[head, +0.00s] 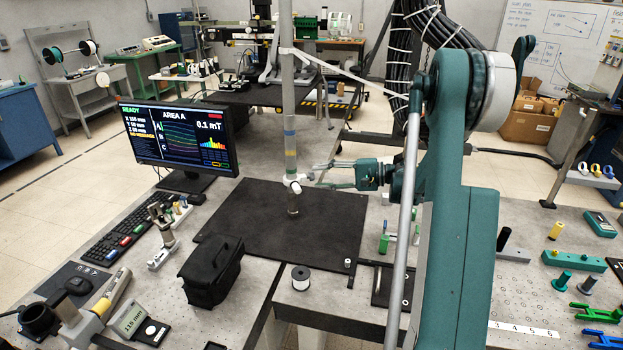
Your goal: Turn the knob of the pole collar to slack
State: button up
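A pole (288,110) stands upright over a dark mat. A white pole collar (292,184) sits around its lower part. A small pale piece, which looks like the collar's knob (304,177), sticks out on the collar's right side. My gripper (316,176) comes in level from the right. Too little detail shows to read the knob's turn.
The dark mat (235,225) around the pole's foot is mostly clear. A monitor (180,135) stands to the left, with a black bag (211,272) and a keyboard (105,228) in front. A small spool (301,278) stands near the front edge. Tools lie at right.

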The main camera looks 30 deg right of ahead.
aim_at(314, 176)
jog(key=shift+b+x, duration=0.3)
jog(key=shift+x, duration=1.75)
jog(key=c, duration=0.9)
